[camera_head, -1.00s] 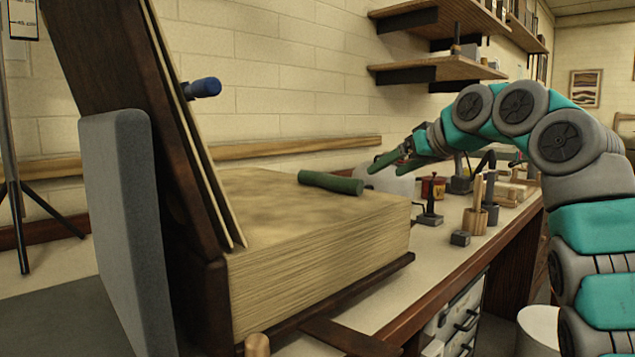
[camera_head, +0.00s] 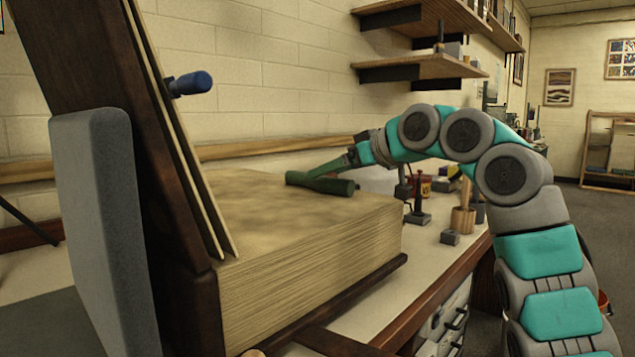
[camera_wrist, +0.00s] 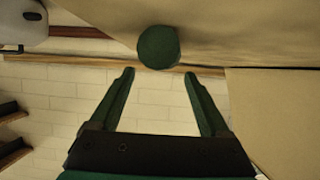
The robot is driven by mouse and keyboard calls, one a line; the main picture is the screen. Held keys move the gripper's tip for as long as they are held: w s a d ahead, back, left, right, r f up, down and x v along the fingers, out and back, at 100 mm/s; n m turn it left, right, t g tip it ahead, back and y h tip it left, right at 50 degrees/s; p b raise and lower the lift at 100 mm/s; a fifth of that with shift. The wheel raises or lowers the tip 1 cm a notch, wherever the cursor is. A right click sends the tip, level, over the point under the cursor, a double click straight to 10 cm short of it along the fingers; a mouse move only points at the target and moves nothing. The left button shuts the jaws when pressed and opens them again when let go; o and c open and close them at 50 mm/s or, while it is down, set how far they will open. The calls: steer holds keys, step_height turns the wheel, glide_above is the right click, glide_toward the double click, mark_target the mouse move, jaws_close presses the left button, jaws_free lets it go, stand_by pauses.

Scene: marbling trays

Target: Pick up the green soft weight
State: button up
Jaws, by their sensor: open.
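The green soft weight (camera_head: 320,183) is a short dark green roll lying on the flat top of a very large open book (camera_head: 310,260), near its right edge. In the wrist view its round end (camera_wrist: 158,47) faces the camera, just beyond the fingertips and roughly midway between them. My gripper (camera_head: 322,169) reaches in from the right, with its green fingers right by the weight in the head view. In the wrist view my gripper (camera_wrist: 158,72) is open, with nothing between the fingers. Whether a finger touches the weight I cannot tell.
Small tools and a wooden cup (camera_head: 463,220) stand on the bench to the right. Shelves (camera_head: 420,68) hang above.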

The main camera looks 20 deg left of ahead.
steer(key=x, duration=0.3)
steer(key=shift+a, duration=0.1)
jaws_close()
stand_by(0.5)
